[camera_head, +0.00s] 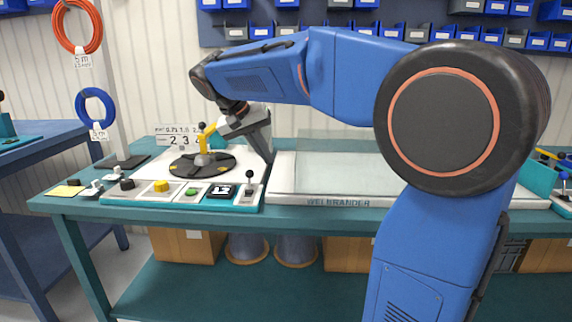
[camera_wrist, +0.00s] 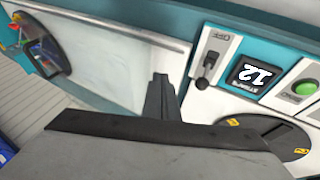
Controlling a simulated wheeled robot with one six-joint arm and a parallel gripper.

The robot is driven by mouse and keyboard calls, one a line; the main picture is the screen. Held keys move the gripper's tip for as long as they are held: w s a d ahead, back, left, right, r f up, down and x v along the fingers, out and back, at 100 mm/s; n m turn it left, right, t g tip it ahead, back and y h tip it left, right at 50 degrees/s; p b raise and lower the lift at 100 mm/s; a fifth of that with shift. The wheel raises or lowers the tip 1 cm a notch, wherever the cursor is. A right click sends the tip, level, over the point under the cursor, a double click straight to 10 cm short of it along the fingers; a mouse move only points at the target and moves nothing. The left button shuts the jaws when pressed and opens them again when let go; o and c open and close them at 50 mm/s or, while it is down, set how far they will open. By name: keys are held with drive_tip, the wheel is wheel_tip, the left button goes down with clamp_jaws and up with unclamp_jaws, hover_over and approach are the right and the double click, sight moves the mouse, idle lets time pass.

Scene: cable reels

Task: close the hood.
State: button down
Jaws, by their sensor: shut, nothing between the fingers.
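The hood appears to be a clear panel (camera_head: 335,145) over the long white bed marked WEILBRANDER (camera_head: 335,200). Part of it rises above the bed's back edge; its exact tilt is hard to tell, and my arm covers its right part. In the wrist view a pale panel with a grey bar (camera_wrist: 115,32) lies at upper left. My gripper (camera_head: 266,158) is shut and empty, pointing down between the black turntable (camera_head: 185,168) and the bed's left end. Its fingers also show in the wrist view (camera_wrist: 160,88), beside the lever panel. I cannot tell whether they touch anything.
A yellow crank (camera_head: 205,138) stands on the turntable, close left of my gripper. A black lever (camera_head: 249,177), a display (camera_head: 221,191) and several buttons line the front edge. Red (camera_head: 77,25) and blue (camera_head: 95,106) cable coils hang at left. Blue bins (camera_head: 360,30) line the back wall.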

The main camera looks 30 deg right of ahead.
drive_tip(key=w+r+m+h, duration=0.1)
drive_tip(key=w+r+m, duration=0.1)
drive_tip(key=w, duration=0.4)
drive_tip(key=shift+n, duration=0.3)
drive_tip(key=x, duration=0.9)
drive_tip(key=shift+s+f, duration=0.15)
drive_tip(key=shift+s, duration=0.2)
drive_tip(key=d, duration=0.1)
drive_tip(key=s, duration=0.1)
drive_tip(key=d, duration=0.1)
drive_tip(key=shift+s+d+f, duration=0.25)
drive_tip(key=shift+d+f, duration=0.05)
drive_tip(key=shift+s+d, duration=0.35)
drive_tip(key=shift+d, duration=0.2)
drive_tip(key=s+d, duration=0.7)
drive_tip(key=d, duration=0.3)
drive_tip(key=s+d, duration=0.7)
drive_tip(key=d, duration=0.4)
drive_tip(key=s+d, duration=0.8)
drive_tip(key=d, duration=0.3)
drive_tip(key=shift+d, duration=0.15)
